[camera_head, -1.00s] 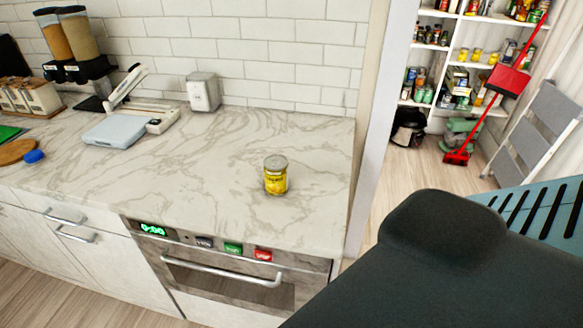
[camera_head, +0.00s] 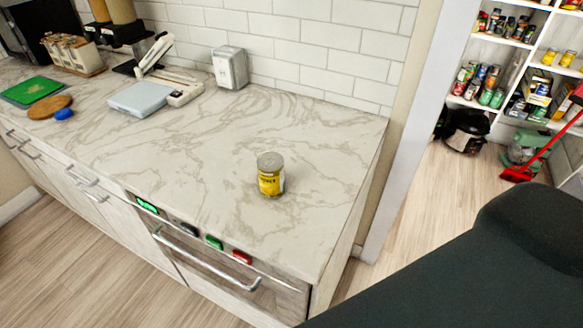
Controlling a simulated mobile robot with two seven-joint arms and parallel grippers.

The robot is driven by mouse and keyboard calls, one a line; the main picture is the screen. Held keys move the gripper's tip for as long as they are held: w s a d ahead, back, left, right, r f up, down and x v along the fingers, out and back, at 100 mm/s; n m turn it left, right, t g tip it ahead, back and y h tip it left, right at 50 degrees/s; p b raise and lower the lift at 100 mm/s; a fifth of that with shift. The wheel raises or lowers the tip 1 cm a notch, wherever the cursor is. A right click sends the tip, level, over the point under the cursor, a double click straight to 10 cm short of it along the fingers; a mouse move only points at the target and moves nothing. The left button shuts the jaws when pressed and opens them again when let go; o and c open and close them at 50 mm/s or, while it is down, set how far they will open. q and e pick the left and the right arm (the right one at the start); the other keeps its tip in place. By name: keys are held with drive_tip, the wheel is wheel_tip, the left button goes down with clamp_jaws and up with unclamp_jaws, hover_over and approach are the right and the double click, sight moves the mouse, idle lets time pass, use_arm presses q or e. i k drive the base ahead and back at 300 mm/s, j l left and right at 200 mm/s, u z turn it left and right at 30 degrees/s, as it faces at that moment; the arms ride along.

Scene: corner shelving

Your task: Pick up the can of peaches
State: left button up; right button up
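The can of peaches (camera_head: 270,175) has a yellow label and a grey metal lid. It stands upright and alone on the marble-patterned counter (camera_head: 210,150), near the counter's right end. No gripper touches it. A dark link of my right arm fills the lower right corner of the view. Neither of my grippers shows, so I cannot see what they do.
An oven with a bar handle (camera_head: 205,258) is built in below the can. Shelves of cans and a red broom (camera_head: 520,174) stand beyond the doorway.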

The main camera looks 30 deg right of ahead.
sight(271, 165)
drive_tip(key=l, duration=1.5)
